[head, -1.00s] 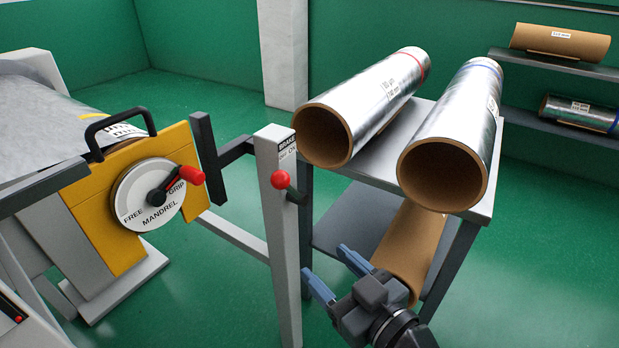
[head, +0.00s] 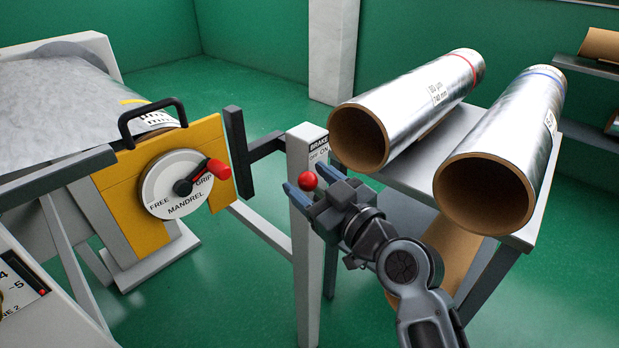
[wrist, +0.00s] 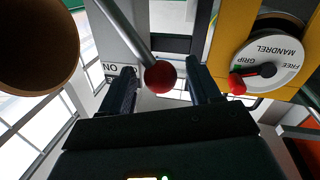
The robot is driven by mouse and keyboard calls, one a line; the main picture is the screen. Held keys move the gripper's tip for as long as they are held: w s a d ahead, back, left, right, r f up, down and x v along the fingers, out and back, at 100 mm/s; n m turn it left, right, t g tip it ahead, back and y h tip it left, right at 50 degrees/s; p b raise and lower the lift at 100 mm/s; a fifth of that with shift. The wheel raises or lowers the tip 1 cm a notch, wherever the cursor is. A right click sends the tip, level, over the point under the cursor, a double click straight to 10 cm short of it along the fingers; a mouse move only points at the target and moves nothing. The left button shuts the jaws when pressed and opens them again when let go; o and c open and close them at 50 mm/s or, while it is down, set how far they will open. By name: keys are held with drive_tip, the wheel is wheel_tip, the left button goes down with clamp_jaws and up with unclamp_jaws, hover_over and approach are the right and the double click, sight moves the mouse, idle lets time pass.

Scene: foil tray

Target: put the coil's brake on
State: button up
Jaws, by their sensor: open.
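The brake lever's red knob (head: 308,181) is at the upper part of the grey brake post (head: 306,240), below a label reading BRAKE, OFF and ON. My gripper (head: 304,190) is open at the post, with its fingers around the knob. In the wrist view the red knob (wrist: 160,76) lies between the two open fingers (wrist: 158,88), nearer the middle, with no clear contact. Its metal rod (wrist: 127,32) runs up and left from it. The ON end of the label (wrist: 113,69) shows by the left finger. The coil (head: 60,90) is on the mandrel stand at left.
The mandrel dial (head: 185,185) has a red-tipped handle pointing toward GRIP, on a yellow plate (head: 120,205). Two foil rolls (head: 415,105) (head: 515,125) lie on the grey cart close to the right of my gripper. A cardboard tube (head: 452,245) is below. Green floor is free behind the post.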

drive_tip(key=shift+w+a, duration=0.25)
drive_tip(key=shift+a, duration=0.05)
drive_tip(key=shift+c, duration=0.3)
clamp_jaws()
